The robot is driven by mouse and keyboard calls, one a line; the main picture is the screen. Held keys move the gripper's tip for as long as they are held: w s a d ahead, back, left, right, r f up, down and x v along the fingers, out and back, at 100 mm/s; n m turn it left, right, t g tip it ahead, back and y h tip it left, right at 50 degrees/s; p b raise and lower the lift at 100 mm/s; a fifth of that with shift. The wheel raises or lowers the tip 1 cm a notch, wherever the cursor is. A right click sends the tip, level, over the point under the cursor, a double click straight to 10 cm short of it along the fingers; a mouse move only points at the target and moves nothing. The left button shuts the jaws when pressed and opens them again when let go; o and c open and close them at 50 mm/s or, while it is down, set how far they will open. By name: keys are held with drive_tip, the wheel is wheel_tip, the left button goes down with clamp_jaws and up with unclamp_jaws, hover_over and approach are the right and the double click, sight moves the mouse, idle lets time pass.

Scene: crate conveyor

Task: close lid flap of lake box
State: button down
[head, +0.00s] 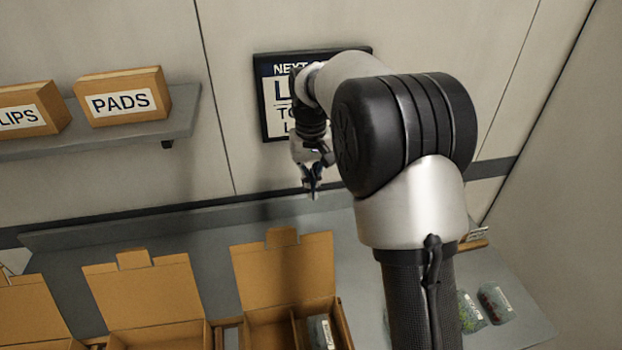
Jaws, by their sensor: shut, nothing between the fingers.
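Three cardboard boxes with raised lid flaps stand along the bottom of the head view. The right box has an upright flap (284,272) with a tab on top, and an item in clear wrapping (321,331) lies inside it. The middle box's flap (146,293) and the left box's flap (30,312) also stand open. No box name is readable, so I cannot tell which is the lake box. My gripper (313,190) is shut and empty, pointing down above and behind the right box's flap, apart from it.
A wall sign (276,125) is partly hidden by my arm. A shelf (187,120) at the upper left holds a PADS box (123,98) and another labelled box (28,106). Wrapped packets (495,303) lie on the grey surface at the lower right.

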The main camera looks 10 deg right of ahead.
wheel_tip(320, 180, down, 13)
drive_tip(key=w, duration=0.2)
drive_tip(key=shift+g, duration=0.3)
drive_tip(key=s, duration=0.1)
drive_tip(key=s+r, duration=0.2)
drive_tip(key=s, duration=0.1)
drive_tip(key=shift+d+r, duration=0.15)
drive_tip(key=shift+d, duration=0.2)
